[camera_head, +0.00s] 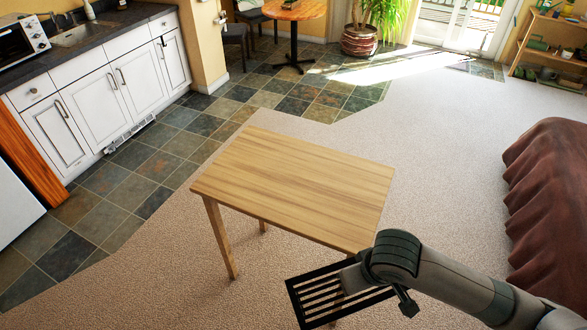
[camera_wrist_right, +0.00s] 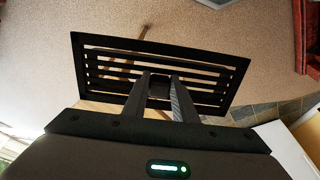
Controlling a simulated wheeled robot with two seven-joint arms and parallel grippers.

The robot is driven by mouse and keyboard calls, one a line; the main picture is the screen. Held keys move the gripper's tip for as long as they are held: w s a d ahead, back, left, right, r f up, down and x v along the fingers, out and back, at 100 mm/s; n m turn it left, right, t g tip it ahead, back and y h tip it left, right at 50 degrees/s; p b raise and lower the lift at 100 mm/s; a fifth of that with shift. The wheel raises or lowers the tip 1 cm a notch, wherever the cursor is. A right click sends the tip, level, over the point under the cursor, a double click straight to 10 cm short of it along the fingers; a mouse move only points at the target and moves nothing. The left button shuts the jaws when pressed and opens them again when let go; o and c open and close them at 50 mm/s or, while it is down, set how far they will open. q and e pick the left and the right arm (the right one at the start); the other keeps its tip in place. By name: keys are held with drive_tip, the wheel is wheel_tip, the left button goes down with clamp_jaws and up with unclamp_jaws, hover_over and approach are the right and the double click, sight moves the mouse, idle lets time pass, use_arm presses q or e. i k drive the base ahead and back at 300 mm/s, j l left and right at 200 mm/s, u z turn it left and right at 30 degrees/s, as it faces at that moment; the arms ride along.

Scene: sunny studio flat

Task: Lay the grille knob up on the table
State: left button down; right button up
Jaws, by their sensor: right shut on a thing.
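The grille (camera_head: 318,294) is a black rectangular slatted panel. It hangs in the air in front of the wooden table (camera_head: 300,185), low in the head view near the table's front right corner. My right gripper (camera_head: 346,281) is shut on it. In the right wrist view the grille (camera_wrist_right: 92,51) spreads beyond the fingertips of the right gripper (camera_wrist_right: 161,82), which close around a dark block at its middle, apparently the knob. The knob is mostly hidden by the fingers. The tabletop is bare. My left gripper is not in view.
White kitchen cabinets (camera_head: 98,95) with a dark counter stand at the left. A reddish-brown draped piece of furniture (camera_head: 550,205) is at the right. A round table (camera_head: 293,10) and potted plant (camera_head: 360,38) are at the back. Carpet around the wooden table is clear.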

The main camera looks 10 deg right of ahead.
sight(295, 177)
drive_tip(key=i, duration=1.4)
